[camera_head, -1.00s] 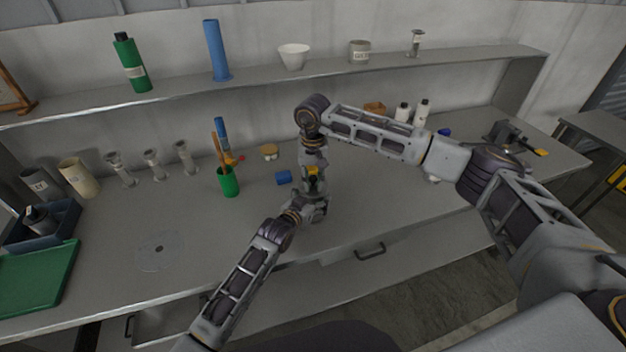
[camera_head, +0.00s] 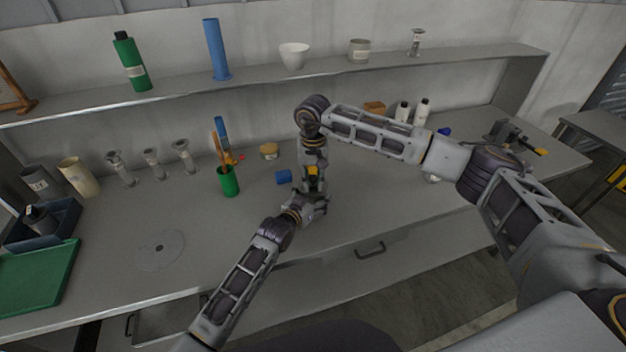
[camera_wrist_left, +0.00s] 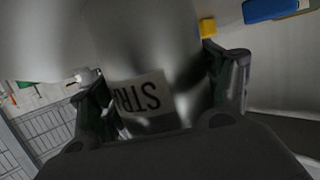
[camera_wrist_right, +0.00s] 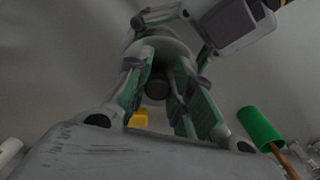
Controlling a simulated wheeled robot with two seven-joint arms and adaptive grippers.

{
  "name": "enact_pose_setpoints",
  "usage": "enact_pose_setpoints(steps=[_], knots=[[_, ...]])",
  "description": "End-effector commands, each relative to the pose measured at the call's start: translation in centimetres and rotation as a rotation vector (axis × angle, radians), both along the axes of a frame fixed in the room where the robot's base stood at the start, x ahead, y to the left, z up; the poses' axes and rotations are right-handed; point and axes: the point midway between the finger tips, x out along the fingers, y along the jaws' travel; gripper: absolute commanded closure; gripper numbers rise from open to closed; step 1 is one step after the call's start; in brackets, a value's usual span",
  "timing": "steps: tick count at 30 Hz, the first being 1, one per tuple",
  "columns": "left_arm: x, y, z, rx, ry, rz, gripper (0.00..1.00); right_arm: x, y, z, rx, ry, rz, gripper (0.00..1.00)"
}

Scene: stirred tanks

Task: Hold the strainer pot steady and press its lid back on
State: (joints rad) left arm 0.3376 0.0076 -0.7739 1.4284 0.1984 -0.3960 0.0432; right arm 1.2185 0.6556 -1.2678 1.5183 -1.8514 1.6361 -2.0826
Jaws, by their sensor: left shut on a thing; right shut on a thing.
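The strainer pot is a grey, round vessel with a white label reading "STR" (camera_wrist_left: 142,100) in the left wrist view. My left gripper (camera_wrist_left: 160,90) is shut on the pot's side, with one finger on each side of the label. In the right wrist view, the round grey lid (camera_wrist_right: 178,50) has a dark knob (camera_wrist_right: 157,88) in its middle. My right gripper (camera_wrist_right: 157,95) points down from above and is shut on the lid by the knob. In the head view, my arms hide most of the pot and lid. I cannot tell whether the lid is fully seated.
A green cup with brushes (camera_head: 229,182), a blue block (camera_head: 283,176) and a tan-lidded jar (camera_head: 269,151) stand left of the grippers. A yellow thing (camera_head: 312,172) lies close behind. A clear disc (camera_head: 160,250) lies at front left. The bench between is clear.

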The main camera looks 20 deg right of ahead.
Motion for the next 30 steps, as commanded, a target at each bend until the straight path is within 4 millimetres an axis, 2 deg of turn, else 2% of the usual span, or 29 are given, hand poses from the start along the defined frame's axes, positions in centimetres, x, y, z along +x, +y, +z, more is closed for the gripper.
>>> enact_pose_setpoints(steps=[11,12,17,24,30], knots=[[0.00,-0.01,0.02,0.000,0.000,0.000,0.50,0.01,-0.01,-0.01,0.000,0.000,0.000,1.00],[0.00,-0.01,0.02,0.000,0.000,0.000,0.50,0.02,-0.01,-0.01,0.000,0.000,0.000,0.75],[0.00,-0.01,0.02,0.000,0.000,0.000,0.50,0.01,-0.01,-0.02,0.000,0.000,0.000,0.54],[0.00,-0.01,0.02,0.000,0.000,0.000,0.50,0.00,0.00,-0.02,0.000,0.000,0.000,0.52],[0.00,-0.01,0.02,0.000,0.000,0.000,0.50,0.00,0.00,-0.03,0.000,0.000,0.000,0.31]])
